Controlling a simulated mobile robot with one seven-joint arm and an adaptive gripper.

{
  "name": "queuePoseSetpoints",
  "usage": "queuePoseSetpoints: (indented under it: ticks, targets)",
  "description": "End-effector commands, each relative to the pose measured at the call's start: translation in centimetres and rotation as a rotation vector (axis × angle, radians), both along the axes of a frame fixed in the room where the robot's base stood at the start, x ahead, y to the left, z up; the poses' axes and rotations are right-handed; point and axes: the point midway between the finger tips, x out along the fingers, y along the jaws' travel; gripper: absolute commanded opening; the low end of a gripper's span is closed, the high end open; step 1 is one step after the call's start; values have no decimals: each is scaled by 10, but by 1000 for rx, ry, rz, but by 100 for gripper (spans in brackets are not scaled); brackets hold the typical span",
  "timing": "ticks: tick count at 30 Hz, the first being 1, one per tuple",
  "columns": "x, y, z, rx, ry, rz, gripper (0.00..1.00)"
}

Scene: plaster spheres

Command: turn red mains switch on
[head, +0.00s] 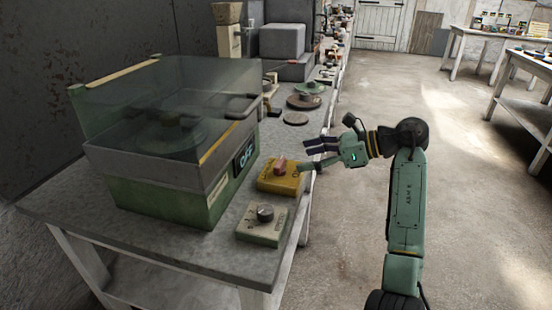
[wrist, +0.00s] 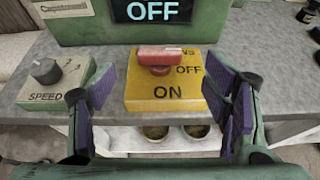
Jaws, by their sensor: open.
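The red mains switch (head: 281,167) sits on a yellow box (head: 275,184) near the front right edge of the grey bench. In the wrist view the red switch (wrist: 160,58) is a bar lying crosswise near the top of the yellow box (wrist: 170,105), beside the word OFF; ON is printed lower down. My gripper (head: 309,157) is at the right of the box in the head view. In the wrist view my gripper (wrist: 165,110) is open and empty, its purple-padded fingers apart on either side of the box, not touching the switch.
A green machine (head: 165,190) with a clear lid stands behind the box; its display (wrist: 152,10) reads OFF. A speed box (head: 262,224) with a dark knob stands close by. Grey discs (head: 295,118) and clutter lie further along the bench. The floor at right is open.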

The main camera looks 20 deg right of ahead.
Motion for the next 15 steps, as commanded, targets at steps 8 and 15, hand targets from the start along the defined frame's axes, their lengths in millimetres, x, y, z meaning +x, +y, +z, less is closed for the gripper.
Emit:
queuePoseSetpoints:
  ticks: [8,15]
  targets:
    - [29,42,-18,2,1,3,70]
    - [42,61,-29,2,2,1,70]
